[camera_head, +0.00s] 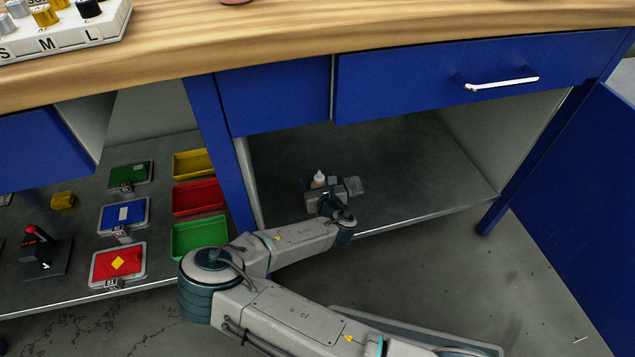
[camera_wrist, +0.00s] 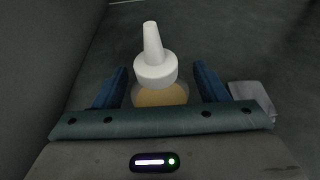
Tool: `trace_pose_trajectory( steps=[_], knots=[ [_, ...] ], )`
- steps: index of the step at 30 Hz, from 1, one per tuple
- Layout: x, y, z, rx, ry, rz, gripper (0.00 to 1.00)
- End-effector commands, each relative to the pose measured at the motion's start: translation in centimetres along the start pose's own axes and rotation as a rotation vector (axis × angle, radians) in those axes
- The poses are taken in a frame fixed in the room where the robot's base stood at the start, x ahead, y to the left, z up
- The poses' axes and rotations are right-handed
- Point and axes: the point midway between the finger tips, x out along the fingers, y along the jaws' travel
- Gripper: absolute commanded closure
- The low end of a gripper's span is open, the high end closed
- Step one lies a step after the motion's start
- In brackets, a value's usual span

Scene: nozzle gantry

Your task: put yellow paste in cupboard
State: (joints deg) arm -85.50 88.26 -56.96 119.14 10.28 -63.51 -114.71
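The yellow paste is a small bottle with yellowish contents and a white nozzle cap. In the head view the bottle (camera_head: 318,179) is inside the open cupboard bay (camera_head: 420,150), above or on its dark floor. In the wrist view the bottle (camera_wrist: 160,95) sits between the two blue fingers of my gripper (camera_wrist: 161,88), nozzle up. The fingers flank it closely on both sides. I cannot tell whether they press on it, and the bottle's base is hidden behind the gripper body. My gripper also shows small in the head view (camera_head: 328,192).
A small pale translucent box (camera_head: 354,186) stands just right of my gripper. A blue upright (camera_head: 220,150) bounds the bay on the left; an open blue door (camera_head: 590,190) is at right. Coloured trays (camera_head: 200,197) lie left. Bare cupboard floor lies right.

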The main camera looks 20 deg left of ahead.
Motion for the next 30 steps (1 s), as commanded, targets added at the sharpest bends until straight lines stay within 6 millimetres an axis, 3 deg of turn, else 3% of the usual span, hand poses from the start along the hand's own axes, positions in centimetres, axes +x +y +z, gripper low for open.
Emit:
trace_pose_trajectory(
  steps=[5, 8, 21, 30],
  knots=[
    [-0.3, 0.0, 0.5, 0.000, 0.000, 0.000, 0.34],
    [-1.7, 0.0, 0.6, -0.001, 0.003, -0.001, 0.34],
    [-10.4, 0.0, 0.6, -0.002, 0.002, -0.001, 0.34],
    [-12.2, 0.0, 0.3, -0.001, 0.000, 0.000, 0.34]
  ],
)
